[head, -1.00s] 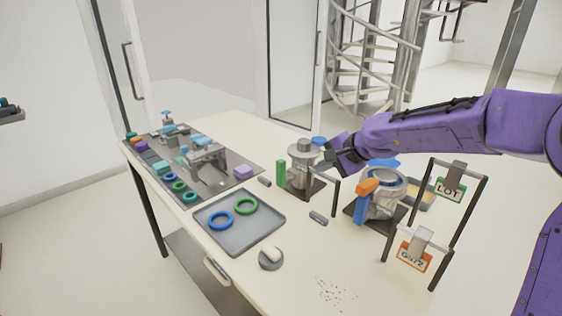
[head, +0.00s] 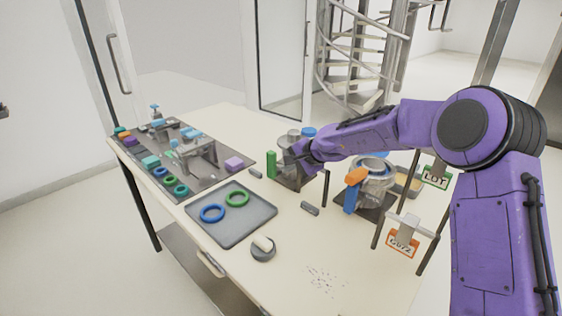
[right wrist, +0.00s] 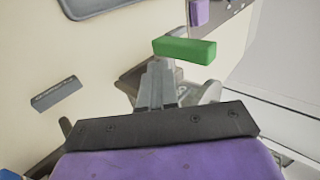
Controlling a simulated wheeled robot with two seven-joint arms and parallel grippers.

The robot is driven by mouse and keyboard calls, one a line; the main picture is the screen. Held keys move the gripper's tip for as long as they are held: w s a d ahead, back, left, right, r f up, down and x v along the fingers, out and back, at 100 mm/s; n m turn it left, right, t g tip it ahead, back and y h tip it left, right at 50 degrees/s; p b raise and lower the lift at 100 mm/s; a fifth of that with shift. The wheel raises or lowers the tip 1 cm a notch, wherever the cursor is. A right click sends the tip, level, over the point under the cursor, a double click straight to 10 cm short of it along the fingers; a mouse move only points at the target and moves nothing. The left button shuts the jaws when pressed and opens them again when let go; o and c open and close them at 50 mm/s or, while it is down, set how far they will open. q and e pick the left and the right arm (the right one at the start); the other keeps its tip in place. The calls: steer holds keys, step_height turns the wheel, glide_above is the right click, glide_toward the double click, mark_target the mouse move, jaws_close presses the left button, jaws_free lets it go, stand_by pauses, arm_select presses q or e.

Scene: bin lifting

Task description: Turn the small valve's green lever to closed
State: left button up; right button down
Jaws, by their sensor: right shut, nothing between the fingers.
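The small valve (head: 286,139) stands on a dark plate at the back of the table, left of a larger valve. Its green lever (head: 271,165) hangs at the valve's left side in the head view. In the right wrist view the green lever (right wrist: 185,50) lies crosswise just beyond my fingertips. My right gripper (head: 296,152) is shut and empty, in front of the small valve's body and partly hiding it. In the right wrist view its shut fingers (right wrist: 157,85) point at the lever; I cannot tell whether they touch it. My left gripper is not in view.
The larger valve (head: 374,186) with an orange and blue lever stands to the right. A rack with hanging tags (head: 403,238) stands at the right edge. A grey tray (head: 236,229) with two rings and a round grey dish (head: 263,252) lie in front.

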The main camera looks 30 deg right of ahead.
mark_target(274, 166)
steer(key=shift+w+a+r, duration=0.15)
steer(key=shift+w+a, duration=0.15)
steer(key=shift+w, duration=0.45)
steer(key=shift+w+a+r, duration=0.1)
steer(key=shift+w+a, duration=0.2)
steer(key=shift+w, duration=0.45)
steer(key=shift+p, duration=0.3)
